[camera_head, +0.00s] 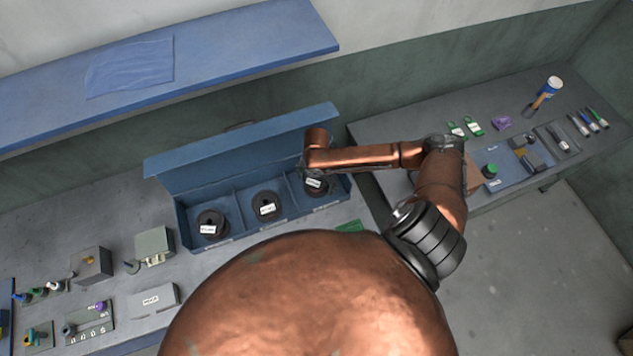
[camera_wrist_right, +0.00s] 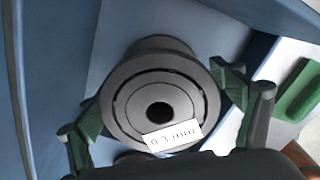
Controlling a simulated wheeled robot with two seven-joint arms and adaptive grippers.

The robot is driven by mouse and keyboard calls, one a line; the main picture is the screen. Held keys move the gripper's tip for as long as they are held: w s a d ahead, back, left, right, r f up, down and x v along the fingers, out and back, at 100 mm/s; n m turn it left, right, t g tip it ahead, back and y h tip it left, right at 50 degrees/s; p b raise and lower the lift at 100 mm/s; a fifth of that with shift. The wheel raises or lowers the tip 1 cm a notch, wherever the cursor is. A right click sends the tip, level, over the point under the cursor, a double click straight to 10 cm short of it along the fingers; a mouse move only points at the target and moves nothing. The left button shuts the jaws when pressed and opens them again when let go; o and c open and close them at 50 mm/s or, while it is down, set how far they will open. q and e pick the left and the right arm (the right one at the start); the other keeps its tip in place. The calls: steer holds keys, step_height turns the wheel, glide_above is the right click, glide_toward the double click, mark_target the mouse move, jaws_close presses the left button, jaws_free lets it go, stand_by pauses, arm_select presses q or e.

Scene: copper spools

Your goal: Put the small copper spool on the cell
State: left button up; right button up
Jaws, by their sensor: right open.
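Three dark spools with white labels stand in the open blue box (camera_head: 245,196): a left spool (camera_head: 211,232), a middle spool (camera_head: 264,197) and a right spool (camera_head: 322,190). My right arm reaches over the right compartment, and its gripper is mostly hidden in the head view. In the right wrist view my right gripper (camera_wrist_right: 162,98) is open, with its green-padded fingers either side of a spool (camera_wrist_right: 130,97) labelled "0.3 mm". I cannot tell whether the pads touch it. I cannot tell for certain which thing is the cell; a blue board (camera_head: 507,181) lies on the right table.
The box's raised lid (camera_head: 240,150) stands behind the spools, with thin dividers between compartments. A blue shelf (camera_head: 230,45) hangs above. Grey blocks and small fittings occupy the left bench.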

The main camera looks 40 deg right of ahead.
steer(key=shift+r, duration=0.1)
step_height(320, 180, up, 8)
steer(key=shift+f, duration=0.2)
steer(key=shift+c, duration=0.6)
stand_by(0.8)
